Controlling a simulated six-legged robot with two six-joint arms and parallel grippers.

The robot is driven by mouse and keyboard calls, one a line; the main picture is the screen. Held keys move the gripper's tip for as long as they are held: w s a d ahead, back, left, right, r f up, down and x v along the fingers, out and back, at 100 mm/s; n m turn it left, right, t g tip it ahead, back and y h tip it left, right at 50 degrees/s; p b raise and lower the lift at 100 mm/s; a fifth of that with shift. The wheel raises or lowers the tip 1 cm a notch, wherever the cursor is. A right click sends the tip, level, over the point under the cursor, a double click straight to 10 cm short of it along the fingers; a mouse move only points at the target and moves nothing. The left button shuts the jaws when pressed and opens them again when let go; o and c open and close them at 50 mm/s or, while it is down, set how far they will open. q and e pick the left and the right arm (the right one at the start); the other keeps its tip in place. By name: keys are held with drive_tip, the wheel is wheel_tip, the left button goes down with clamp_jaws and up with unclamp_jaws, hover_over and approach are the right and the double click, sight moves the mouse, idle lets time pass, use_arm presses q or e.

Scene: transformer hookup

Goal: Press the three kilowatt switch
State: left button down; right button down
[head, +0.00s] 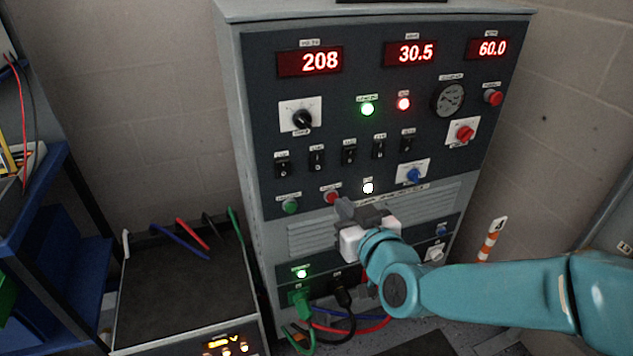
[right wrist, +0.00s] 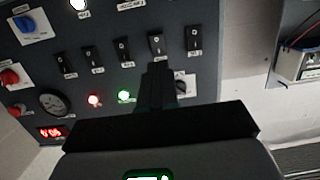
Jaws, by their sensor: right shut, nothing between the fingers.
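A row of several black rocker switches sits across the middle of the dark cabinet panel (head: 262,130). Their small labels are too blurred to read, so I cannot tell which is the three kilowatt one. The second switch from the left (head: 316,160) shows in the right wrist view (right wrist: 157,44), where the picture is turned over. My right gripper (head: 346,208) is shut and empty, below the row in the head view. In the right wrist view its fingertips (right wrist: 157,70) overlap the picture area beside that switch; I cannot tell any contact. My left gripper is not in view.
Above the switches are a selector knob (head: 301,118), a lit green lamp (head: 367,109) and a red lamp (head: 403,103). A blue knob (head: 414,175) and a green button (head: 290,206) sit below. Cables (head: 345,318) hang at the cabinet's base.

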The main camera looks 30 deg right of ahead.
drive_tip(key=shift+s+d+r+t+b, duration=0.2)
drive_tip(key=shift+s+d+t+b, duration=0.1)
drive_tip(key=shift+s+d+b, duration=0.15)
drive_tip(key=p, duration=1)
approach(320, 167)
drive_tip(key=x, duration=0.7)
drive_tip(key=shift+a+f+p, duration=0.1)
drive_tip(key=shift+p, duration=0.2)
drive_tip(key=shift+s, duration=0.1)
